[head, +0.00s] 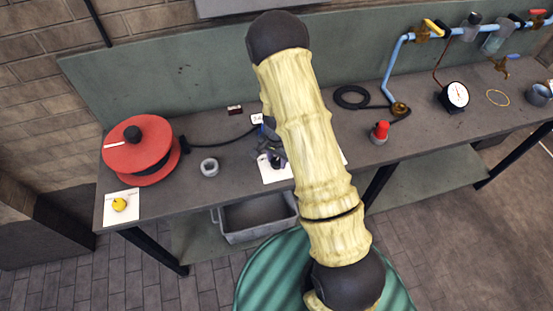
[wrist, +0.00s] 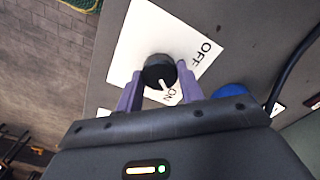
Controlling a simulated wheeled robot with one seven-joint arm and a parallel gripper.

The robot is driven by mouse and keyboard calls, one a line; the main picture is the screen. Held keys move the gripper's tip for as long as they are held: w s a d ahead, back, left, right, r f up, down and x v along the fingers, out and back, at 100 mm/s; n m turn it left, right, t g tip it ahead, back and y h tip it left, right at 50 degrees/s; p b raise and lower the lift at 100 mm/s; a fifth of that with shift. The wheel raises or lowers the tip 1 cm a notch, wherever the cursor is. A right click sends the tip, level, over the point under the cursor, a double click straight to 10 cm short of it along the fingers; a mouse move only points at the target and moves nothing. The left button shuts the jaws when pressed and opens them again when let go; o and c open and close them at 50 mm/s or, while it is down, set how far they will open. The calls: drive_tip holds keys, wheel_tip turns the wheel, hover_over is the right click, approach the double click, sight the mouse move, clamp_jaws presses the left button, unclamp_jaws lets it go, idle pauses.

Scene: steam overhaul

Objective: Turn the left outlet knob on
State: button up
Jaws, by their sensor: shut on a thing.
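The black knob (wrist: 156,68) sits on a white card (wrist: 138,35) marked OFF and ON in the wrist view. Its white pointer line is turned toward the ON word, close to it. My gripper (wrist: 159,74) is shut on the knob, with one purple finger on each side of it. In the head view my gripper (head: 268,152) is down at the bench over the white card (head: 272,174), and my arm hides much of the card. Whether another outlet knob lies behind my arm cannot be seen.
The bench (head: 225,185) holds a red reel (head: 140,160) at left, a grey ring (head: 209,167) and a red-topped fitting (head: 380,131). A yellow knob (head: 119,204) sits on a card at the front left. A gauge (head: 457,95) and blue pipe (head: 395,62) stand at right.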

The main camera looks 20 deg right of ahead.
sight(277, 161)
drive_tip(key=shift+r+m, duration=0.1)
drive_tip(key=shift+m, duration=0.6)
drive_tip(key=o, duration=1)
wheel_tip(277, 161, up, 17)
drive_tip(key=shift+r+b, duration=0.15)
drive_tip(key=shift+b, duration=0.8)
